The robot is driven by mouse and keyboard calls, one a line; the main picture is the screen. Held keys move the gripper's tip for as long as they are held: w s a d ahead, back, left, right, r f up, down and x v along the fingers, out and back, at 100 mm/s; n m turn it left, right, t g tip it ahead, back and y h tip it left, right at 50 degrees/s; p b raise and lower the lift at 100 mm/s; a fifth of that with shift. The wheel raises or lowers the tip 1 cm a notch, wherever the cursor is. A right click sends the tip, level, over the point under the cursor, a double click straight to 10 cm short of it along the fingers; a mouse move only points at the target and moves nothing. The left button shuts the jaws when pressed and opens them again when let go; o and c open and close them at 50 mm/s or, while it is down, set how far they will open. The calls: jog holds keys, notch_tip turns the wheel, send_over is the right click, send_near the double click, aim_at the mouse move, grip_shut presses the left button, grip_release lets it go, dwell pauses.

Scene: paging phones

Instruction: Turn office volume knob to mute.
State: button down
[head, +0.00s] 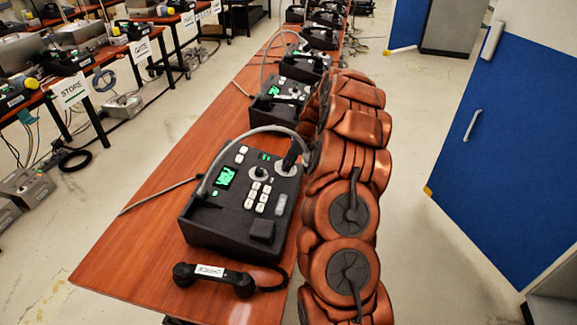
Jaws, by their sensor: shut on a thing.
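The nearest paging phone (218,212) is a dark box on the wooden bench, with a small green screen, several white buttons and a black knob (259,173) on a pale dial. Its black handset (213,279) lies off the box toward the bench's near end, with a white label too small to read surely. A second pale dial (280,170) sits at the phone's far right corner. My gripper (289,163) points down over this dial and is shut on the knob there. The gripper hides most of that knob, and I cannot read its setting.
A grey cord arches over the phone. More phones (278,98) stand farther along the bench (150,225). My copper arm runs along the bench's right side. Other benches with signs such as STORE (70,91) are at left; a blue door (515,140) is at right.

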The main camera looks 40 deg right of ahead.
jog(key=n+b, duration=0.2)
jog(key=n, duration=0.1)
jog(key=n+b, duration=0.2)
jog(key=n, duration=0.1)
jog(key=shift+w+f+n+g+b, duration=0.1)
jog(key=shift+f+n+g+b, duration=0.1)
jog(key=shift+n+g+b, duration=0.15)
jog(key=n+b, duration=0.1)
jog(key=n, duration=0.1)
jog(key=n+b, duration=0.2)
jog(key=shift+r+n+g+y, duration=0.1)
jog(key=shift+n+g+y, duration=0.15)
jog(key=shift+n+y, duration=0.1)
jog(key=shift+r+n+b, duration=0.15)
jog(key=shift+n+b, duration=0.2)
jog(key=shift+n, duration=0.35)
jog(key=c, duration=0.9)
grip_release()
jog(key=shift+d+r, duration=0.1)
jog(key=v, duration=1.1)
jog(key=shift+w+r, duration=0.25)
jog(key=shift+r, duration=0.05)
